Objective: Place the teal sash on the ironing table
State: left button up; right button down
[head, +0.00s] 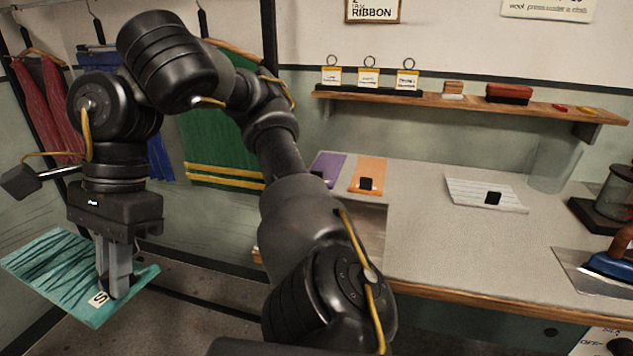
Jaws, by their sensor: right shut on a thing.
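The teal sash (55,265) is a flat teal piece with dark streaks and a small white tag at its near end, at the lower left in the head view. My right gripper (117,290) points down and is shut on the sash near the tagged end. The sash is held out to the left, apart from the table. The ironing table (400,235) has a pale grey top with a wooden front edge and fills the right half. My right arm hides part of its left end. My left gripper is not in view.
A purple piece (326,167), an orange piece (369,174) and a white striped piece (484,194) lie along the table's back. A blue iron (612,262) stands at the right. The middle of the tabletop is clear. Garments, including green cloth (222,150), hang behind my arm.

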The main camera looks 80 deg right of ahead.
aim_at(469, 247)
jog(key=u, duration=0.55)
jog(key=k, duration=2)
jog(key=z, duration=1.2)
jog(key=k, duration=0.2)
jog(key=z, duration=0.25)
